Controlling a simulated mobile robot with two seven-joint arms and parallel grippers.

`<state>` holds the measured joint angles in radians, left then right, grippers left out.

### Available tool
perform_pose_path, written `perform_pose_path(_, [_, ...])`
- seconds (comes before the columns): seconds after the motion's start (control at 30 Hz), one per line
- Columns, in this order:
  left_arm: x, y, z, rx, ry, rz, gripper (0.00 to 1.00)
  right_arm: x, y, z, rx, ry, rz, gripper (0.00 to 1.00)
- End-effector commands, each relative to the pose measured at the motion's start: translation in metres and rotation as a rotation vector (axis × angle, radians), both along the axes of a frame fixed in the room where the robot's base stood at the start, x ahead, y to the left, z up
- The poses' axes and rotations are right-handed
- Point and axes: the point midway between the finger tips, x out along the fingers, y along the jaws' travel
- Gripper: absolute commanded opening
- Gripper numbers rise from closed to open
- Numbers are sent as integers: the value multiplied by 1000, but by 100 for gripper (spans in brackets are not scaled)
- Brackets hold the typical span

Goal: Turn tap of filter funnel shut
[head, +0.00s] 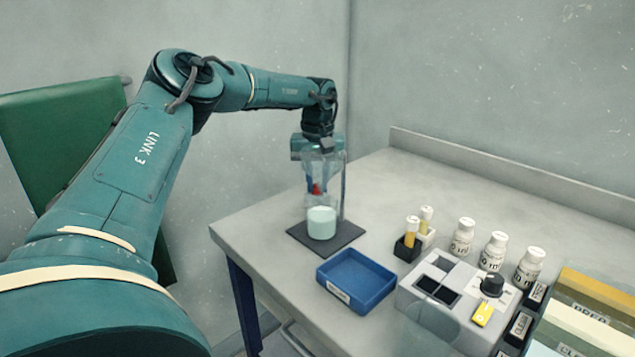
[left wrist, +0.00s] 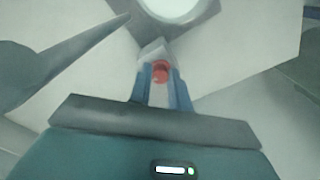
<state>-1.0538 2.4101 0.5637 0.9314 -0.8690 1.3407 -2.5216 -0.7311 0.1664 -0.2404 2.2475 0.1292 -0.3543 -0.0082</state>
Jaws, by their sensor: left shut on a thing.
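The clear filter funnel (head: 330,168) is held up on a stand at the table's far left, partly hidden by my gripper. A cup of pale green-white contents (head: 321,223) stands below it on a dark square base (head: 326,246). My left gripper (head: 311,186) comes down at the funnel, its blue fingers shut on the red tap (head: 317,189). In the left wrist view the red tap (left wrist: 160,71) sits between the blue fingertips (left wrist: 162,83). The way the tap handle points is not clear. My right gripper is not in view.
An empty blue tray (head: 356,283) lies in front of the stand. Small racks with yellow vials (head: 411,234), white bottles (head: 463,236) and a grey device with a black knob (head: 493,286) stand to the right. The table (head: 375,190) is clear behind them.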

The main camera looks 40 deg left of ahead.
Motion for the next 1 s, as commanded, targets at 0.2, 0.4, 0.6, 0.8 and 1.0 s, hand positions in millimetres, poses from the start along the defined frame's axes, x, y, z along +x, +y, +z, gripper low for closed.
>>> perform_pose_path(0.2, [0, 0, 0, 1, -2, -2, 25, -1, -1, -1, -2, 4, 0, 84])
perform_pose_path(0.4, [0, 0, 0, 1, -1, -2, 41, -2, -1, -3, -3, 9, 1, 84])
perform_pose_path(0.6, [0, 0, 0, 1, -1, -3, 41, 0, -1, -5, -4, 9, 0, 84])
perform_pose_path(0.8, [1, 0, 15, 0, -4, -2, 41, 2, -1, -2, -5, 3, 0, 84])
perform_pose_path(1.0, [1, 0, 58, 2, -6, -2, 41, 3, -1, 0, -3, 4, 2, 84])
